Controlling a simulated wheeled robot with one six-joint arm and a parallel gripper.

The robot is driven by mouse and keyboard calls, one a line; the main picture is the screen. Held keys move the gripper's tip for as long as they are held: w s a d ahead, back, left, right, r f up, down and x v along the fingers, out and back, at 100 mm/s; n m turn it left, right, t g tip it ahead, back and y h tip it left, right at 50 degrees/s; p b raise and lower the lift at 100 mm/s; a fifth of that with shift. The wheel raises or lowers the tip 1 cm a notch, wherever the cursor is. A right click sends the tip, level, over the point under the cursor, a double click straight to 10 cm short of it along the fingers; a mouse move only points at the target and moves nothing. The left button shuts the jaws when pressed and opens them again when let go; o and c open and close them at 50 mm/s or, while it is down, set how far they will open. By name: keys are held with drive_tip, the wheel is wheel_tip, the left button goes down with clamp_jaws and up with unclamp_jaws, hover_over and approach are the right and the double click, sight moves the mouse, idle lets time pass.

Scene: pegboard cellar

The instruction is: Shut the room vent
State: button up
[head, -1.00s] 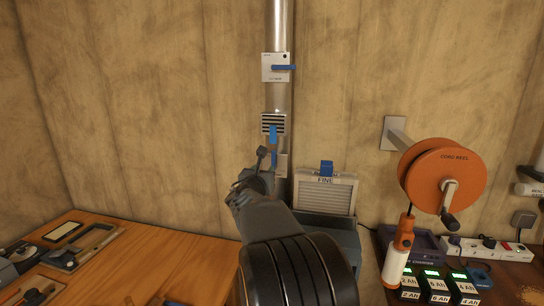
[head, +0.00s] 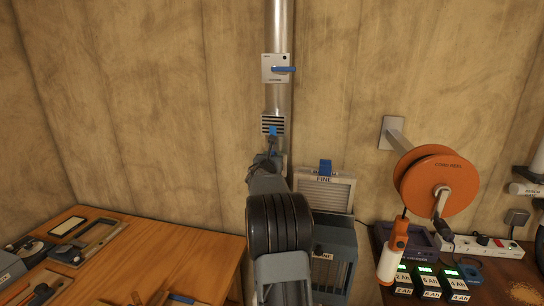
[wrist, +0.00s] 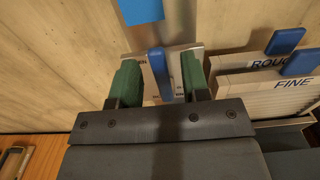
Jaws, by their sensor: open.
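On the silver duct, a slatted vent grille (head: 273,119) has a blue tab (head: 273,131) hanging at its front. Below it is a small pale plate with an upright blue lever, mostly hidden behind my gripper (head: 267,158) in the head view. In the wrist view my gripper (wrist: 160,70) is open, its green fingers on either side of this blue lever (wrist: 159,74) and in front of the pale plate (wrist: 184,52). I cannot tell whether the fingers touch the lever. The blue tab also shows at the top of the wrist view (wrist: 141,10).
Higher on the duct is a white plate (head: 268,76) with a sideways blue lever (head: 284,69). A filter panel marked FINE (head: 325,192) stands close right of my gripper. An orange cord reel (head: 440,185) is farther right. The workbench (head: 185,255) lies left.

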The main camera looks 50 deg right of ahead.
drive_tip(key=shift+c, duration=0.2)
clamp_jaws()
idle(0.3)
